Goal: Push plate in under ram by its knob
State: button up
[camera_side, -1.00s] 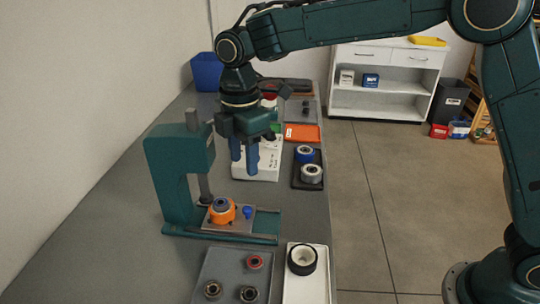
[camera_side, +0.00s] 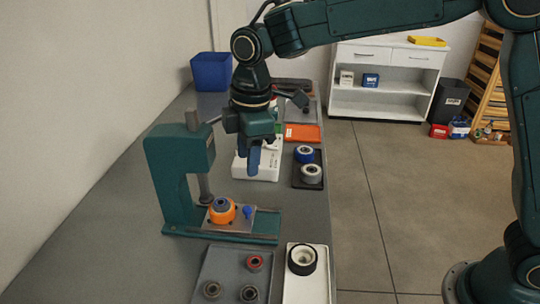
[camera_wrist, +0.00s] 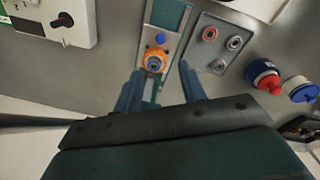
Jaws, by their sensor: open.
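The grey metal plate (camera_side: 238,222) lies on the base of the green press (camera_side: 180,165), partly out from under the ram (camera_side: 204,188). An orange part with a grey ring (camera_side: 221,210) sits on the plate beside the ram's lower end. The blue knob (camera_side: 247,212) stands on the plate, right of the orange part. My gripper (camera_side: 254,168) is open and empty, above and behind the plate, apart from the knob. In the wrist view my two blue fingers (camera_wrist: 160,88) are spread, with the orange part (camera_wrist: 152,65) and knob (camera_wrist: 160,38) seen beyond the gap.
A grey tray (camera_side: 228,270) with several rings and a white tray (camera_side: 306,287) with a black-rimmed ring lie in front. A white device (camera_side: 262,171) and a black tray (camera_side: 300,180) with two rollers stand behind. The bench right of the plate is mostly clear.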

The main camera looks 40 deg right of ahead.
aim_at(247, 209)
jog(key=s+m+t, duration=0.1)
jog(key=m, duration=0.2)
jog(key=s+d+m+t+y, duration=0.1)
jog(key=s+m, duration=0.1)
jog(key=m, duration=0.1)
jog(key=s+d+m+t, duration=0.1)
jog(key=m, duration=0.3)
jog(key=shift+s+f, duration=0.3)
jog(key=shift+f, duration=0.1)
jog(key=shift+x, duration=6.9)
jog(key=shift+a, duration=0.2)
grip_shut()
